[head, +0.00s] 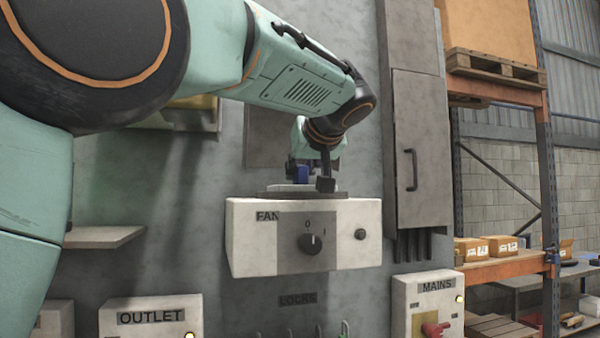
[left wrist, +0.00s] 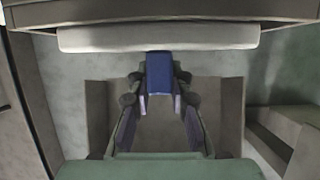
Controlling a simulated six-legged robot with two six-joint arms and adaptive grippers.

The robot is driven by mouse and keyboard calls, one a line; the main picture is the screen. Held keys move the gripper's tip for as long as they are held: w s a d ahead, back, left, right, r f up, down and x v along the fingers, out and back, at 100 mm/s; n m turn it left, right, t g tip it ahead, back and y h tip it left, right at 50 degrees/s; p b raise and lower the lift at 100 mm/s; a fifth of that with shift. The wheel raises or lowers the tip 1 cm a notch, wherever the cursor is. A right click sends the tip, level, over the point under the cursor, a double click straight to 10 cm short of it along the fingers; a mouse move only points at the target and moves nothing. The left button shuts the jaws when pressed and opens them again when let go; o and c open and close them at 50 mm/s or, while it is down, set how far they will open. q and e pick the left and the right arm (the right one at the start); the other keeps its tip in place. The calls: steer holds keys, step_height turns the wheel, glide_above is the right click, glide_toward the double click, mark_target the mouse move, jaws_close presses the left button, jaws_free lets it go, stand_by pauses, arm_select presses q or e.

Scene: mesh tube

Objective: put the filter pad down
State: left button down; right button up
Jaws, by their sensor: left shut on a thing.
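My left gripper (head: 304,176) is above the FAN box at the middle of the head view. In the left wrist view, its two fingers (left wrist: 159,88) are shut on the blue tab (left wrist: 160,72) of the filter pad. The pad (left wrist: 160,38) is a pale, long, flat-edged piece beside a dark ledge (left wrist: 160,14). I cannot tell whether the pad touches the tray. My right gripper is not in view.
The FAN box (head: 253,240) has a black knob. A tall grey cabinet (head: 417,150) stands to its right. OUTLET (head: 150,318) and MAINS (head: 432,300) boxes are lower down. A bare shelf (head: 104,237) is at left. An orange rack (head: 546,200) holds cartons at right.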

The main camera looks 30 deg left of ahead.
mark_target(303, 166)
arm_select(q)
steer(key=shift+w+a+f, duration=0.2)
steer(key=shift+a+f, duration=0.05)
steer(key=shift+a, duration=0.1)
steer(key=shift+a+f, duration=0.15)
steer(key=shift+a, duration=0.2)
steer(key=shift+s+d, duration=0.25)
steer(key=shift+s, duration=0.05)
steer(key=shift+d+b, duration=0.3)
steer(key=c, duration=1.6)
jaws_free()
steer(key=shift+w+f, duration=0.1)
steer(key=shift+c, duration=0.2)
steer(key=o, duration=0.4)
steer(key=shift+w+a+f, duration=0.15)
steer(key=shift+w+a, duration=0.1)
steer(key=shift+a, duration=0.2)
steer(key=shift+s+d+r, duration=0.25)
steer(key=shift+s+d, duration=0.05)
steer(key=shift+s, duration=0.05)
steer(key=shift+w+d+r+p, duration=0.1)
steer(key=shift+r+p, duration=0.2)
steer(key=shift+p, duration=0.15)
steer(key=b+v, duration=0.7)
steer(key=shift+d+f, duration=0.15)
steer(key=shift+b+v, duration=0.75)
steer(key=shift+v, duration=1.3)
